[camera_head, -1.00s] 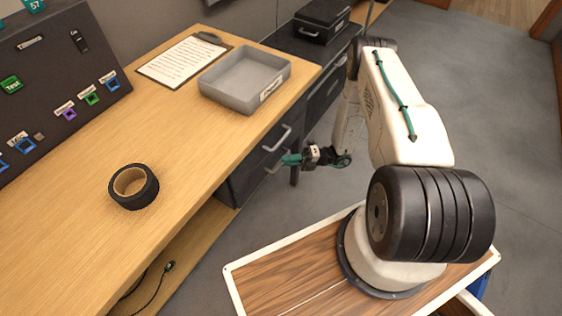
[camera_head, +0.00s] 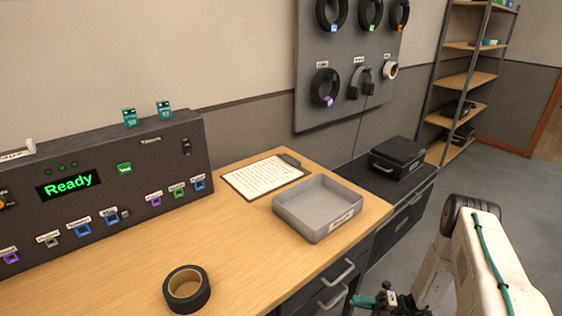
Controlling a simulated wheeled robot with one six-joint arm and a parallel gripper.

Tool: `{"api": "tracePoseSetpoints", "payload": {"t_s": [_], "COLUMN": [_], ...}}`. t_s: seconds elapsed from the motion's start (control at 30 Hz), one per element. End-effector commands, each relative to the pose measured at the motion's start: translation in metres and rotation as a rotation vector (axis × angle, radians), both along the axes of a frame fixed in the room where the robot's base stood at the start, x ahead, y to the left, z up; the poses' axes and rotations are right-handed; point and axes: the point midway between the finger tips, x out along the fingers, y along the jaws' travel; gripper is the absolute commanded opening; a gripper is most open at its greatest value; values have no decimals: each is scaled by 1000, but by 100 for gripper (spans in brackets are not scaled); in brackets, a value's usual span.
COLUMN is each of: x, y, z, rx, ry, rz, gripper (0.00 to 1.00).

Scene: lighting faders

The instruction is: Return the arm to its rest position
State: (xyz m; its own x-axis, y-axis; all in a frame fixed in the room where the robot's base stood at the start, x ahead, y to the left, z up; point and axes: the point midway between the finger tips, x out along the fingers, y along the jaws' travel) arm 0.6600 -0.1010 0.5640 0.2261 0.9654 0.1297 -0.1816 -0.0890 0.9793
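My arm (camera_head: 487,262) shows at the lower right, folded beside the desk and apart from it. My gripper (camera_head: 385,301) is low at the bottom edge, in front of the desk drawers, partly cut off by the frame. Its fingers are too small and too cut off to tell whether they are open or shut. I see nothing in it.
A dark console (camera_head: 100,195) showing "Ready" stands on the wooden desk (camera_head: 235,240). A tape roll (camera_head: 187,289), a grey tray (camera_head: 318,232) and a clipboard (camera_head: 266,177) lie on the desk. A black case (camera_head: 398,157) sits behind. Grey floor (camera_head: 510,190) is clear at right.

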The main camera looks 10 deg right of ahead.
Motion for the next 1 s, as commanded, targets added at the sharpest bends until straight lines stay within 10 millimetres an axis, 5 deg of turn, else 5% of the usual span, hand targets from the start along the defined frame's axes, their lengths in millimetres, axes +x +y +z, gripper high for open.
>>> {"api": "tracePoseSetpoints", "payload": {"t_s": [0.1, 0.2, 0.37, 0.57, 1.0], "x": [-6, -34, -50, -54, -71], "y": [2, 15, 15, 11, 11], "z": [-4, -8, 29, 85, 248], "rx": [-40, -73, -147, -216, -316], "ry": [-89, -186, -404, -647, -1273], "rz": [12, 73, 205, 369, 858], "gripper": [20, 20, 20, 20, 20]}}
